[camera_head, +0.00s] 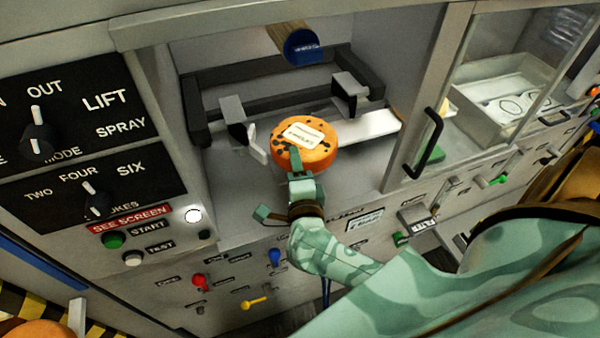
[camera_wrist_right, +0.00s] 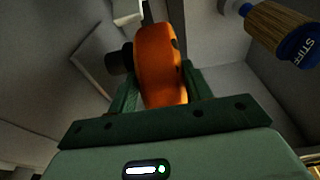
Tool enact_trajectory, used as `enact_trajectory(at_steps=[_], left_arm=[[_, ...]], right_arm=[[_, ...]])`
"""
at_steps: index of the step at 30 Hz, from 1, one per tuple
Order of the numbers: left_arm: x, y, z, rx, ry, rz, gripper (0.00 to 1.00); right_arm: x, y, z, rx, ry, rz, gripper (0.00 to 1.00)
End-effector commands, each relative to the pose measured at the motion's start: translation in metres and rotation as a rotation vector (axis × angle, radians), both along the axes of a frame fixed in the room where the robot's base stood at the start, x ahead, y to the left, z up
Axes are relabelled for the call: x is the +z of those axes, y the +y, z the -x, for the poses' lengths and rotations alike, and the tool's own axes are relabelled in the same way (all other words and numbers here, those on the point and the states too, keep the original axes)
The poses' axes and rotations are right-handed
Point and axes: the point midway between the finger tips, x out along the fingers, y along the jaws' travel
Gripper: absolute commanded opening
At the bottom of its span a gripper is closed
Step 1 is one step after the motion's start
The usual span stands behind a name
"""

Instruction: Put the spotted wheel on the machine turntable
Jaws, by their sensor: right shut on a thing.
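The spotted wheel (camera_head: 318,156), orange with dark spots and a pale label on top, is in the machine's open bay. It also shows edge-on in the right wrist view (camera_wrist_right: 158,65). My right gripper (camera_head: 300,166) is shut on the wheel from its near side; its green fingers flank the wheel in the wrist view. I cannot pick out the machine turntable for certain; the wheel and gripper cover part of the bay. Whether the wheel touches a surface below is unclear. My left gripper is not in view.
A dark frame with two grey-and-black clamp-like blocks (camera_head: 233,120) (camera_head: 349,92) surrounds the wheel's far side. A wooden cylinder with a blue end (camera_head: 303,46) hangs above. A glass door with a black handle (camera_head: 425,143) stands right; dial panels (camera_head: 95,205) stand left.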

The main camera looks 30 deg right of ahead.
Motion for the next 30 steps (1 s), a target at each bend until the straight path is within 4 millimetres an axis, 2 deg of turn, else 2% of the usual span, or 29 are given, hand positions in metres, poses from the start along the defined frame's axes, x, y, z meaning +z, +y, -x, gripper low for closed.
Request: enact_trajectory(at_steps=[16,21,30], left_arm=[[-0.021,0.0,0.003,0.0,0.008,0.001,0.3],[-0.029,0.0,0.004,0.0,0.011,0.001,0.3],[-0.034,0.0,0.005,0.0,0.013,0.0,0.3]], right_arm=[[0.002,-0.013,-0.055,0.0,-0.008,0.006,0.0],[-0.014,-0.013,-0.053,0.0,-0.004,0.006,0.0],[-0.021,-0.013,-0.053,0.0,-0.007,0.004,0.0]])
